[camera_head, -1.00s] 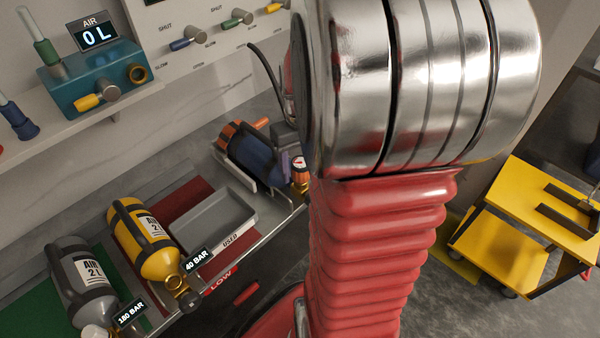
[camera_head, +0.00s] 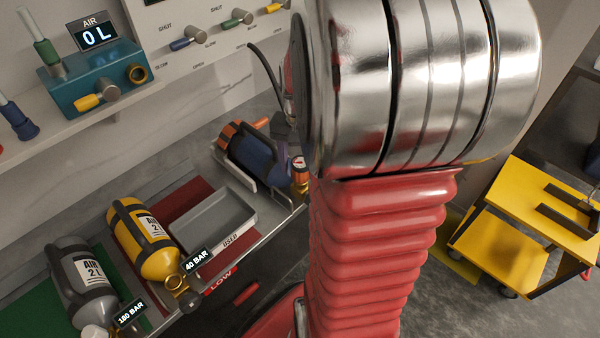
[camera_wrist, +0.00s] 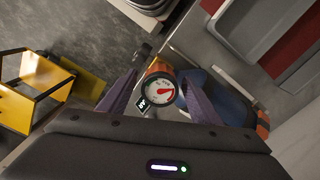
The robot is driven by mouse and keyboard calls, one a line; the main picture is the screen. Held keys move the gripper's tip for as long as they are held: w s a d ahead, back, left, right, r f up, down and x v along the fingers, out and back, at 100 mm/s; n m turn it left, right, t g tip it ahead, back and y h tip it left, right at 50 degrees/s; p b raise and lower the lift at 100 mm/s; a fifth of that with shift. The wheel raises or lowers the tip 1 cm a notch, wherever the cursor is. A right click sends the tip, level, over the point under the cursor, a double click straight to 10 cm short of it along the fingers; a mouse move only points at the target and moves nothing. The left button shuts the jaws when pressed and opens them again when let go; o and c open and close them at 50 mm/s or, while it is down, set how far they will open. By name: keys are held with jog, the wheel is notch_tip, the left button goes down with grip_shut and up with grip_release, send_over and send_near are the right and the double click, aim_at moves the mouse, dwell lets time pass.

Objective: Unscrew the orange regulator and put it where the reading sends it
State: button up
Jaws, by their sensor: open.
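The orange regulator (camera_head: 299,175) with its round white gauge sits on the end of a blue cylinder (camera_head: 262,160), which lies in a cradle on the bench. In the wrist view the gauge (camera_wrist: 160,93) faces the camera and shows red marking; I cannot read its value surely. In the head view my arm hides most of the gripper. A grey USED tray (camera_head: 212,222) stands on the bench, empty.
A yellow cylinder (camera_head: 148,240) tagged 40 BAR lies on a red mat, and a grey cylinder (camera_head: 78,280) tagged 180 BAR on a green mat. A teal box (camera_head: 92,82) reads AIR 0 L. A yellow cart (camera_head: 555,212) stands at right on the floor.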

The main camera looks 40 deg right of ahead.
jog(key=m, duration=0.4)
jog(key=shift+m, duration=0.3)
jog(key=m, duration=0.4)
jog(key=c, duration=1.2)
jog(key=shift+n, duration=2)
jog(key=o, duration=1.3)
